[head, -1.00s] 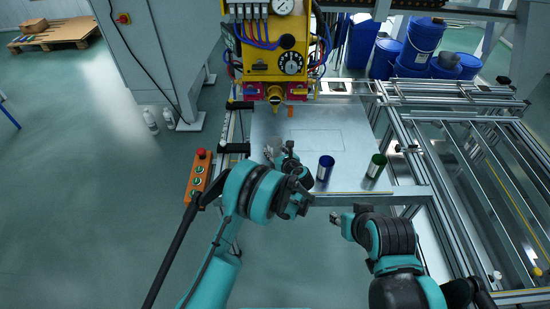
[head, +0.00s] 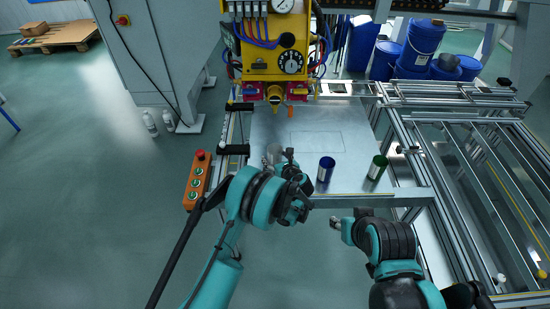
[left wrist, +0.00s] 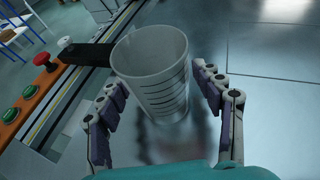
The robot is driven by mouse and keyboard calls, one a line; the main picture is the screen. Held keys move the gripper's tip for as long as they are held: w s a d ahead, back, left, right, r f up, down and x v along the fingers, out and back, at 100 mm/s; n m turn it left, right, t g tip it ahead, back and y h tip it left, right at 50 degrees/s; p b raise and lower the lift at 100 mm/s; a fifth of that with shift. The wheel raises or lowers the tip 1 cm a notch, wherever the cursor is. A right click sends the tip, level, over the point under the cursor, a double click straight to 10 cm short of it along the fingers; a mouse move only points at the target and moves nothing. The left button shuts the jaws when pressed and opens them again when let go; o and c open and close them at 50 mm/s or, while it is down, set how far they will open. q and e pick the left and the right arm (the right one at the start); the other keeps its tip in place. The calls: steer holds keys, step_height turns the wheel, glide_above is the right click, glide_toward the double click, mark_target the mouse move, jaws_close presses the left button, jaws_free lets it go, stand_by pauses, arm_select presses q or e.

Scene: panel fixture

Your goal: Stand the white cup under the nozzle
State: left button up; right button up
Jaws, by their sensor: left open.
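The white cup (left wrist: 155,75) stands upright on the metal plate, pale with dark lines round its side. In the left wrist view it sits between the two fingers of my left gripper (left wrist: 162,84), which is open around it. In the head view my left gripper (head: 279,159) is at the plate's near left, and the cup is small and partly hidden there. The nozzle (head: 275,97) hangs under the yellow machine (head: 268,62), farther back than the cup. My right gripper (head: 336,222) is in front of the plate's near edge, away from the cup; its jaws are too small to read.
A blue can (head: 325,169) and a green can (head: 377,166) stand on the plate (head: 345,115) right of my left gripper. An orange button box (head: 197,180) is at the left. The plate between nozzle and cans is clear. Metal rails (head: 455,150) lie at the right.

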arm_select(q)
steer(key=p+v, duration=0.3)
steer(key=v, duration=0.8)
steer(key=shift+w+r, duration=0.1)
steer(key=shift+w, duration=0.05)
steer(key=shift+s+d+r, duration=0.2)
steer(key=shift+s+d, duration=0.05)
steer(key=shift+s, duration=0.35)
steer(key=s+a+r+n+g+h, duration=0.1)
steer(key=s+a+r+n+g, duration=0.45)
steer(key=a+r+n, duration=0.95)
steer(key=s+a+r+n+h, duration=0.2)
steer(key=s+n, duration=0.6)
steer(key=s, duration=0.4)
steer(key=s+a+r+n+h, duration=0.2)
steer(key=s+a+n, duration=0.3)
steer(key=s+n, duration=0.3)
steer(key=s, duration=0.4)
steer(key=shift+n, duration=0.3)
steer(key=shift+w+a+r, duration=0.1)
steer(key=shift+r, duration=0.05)
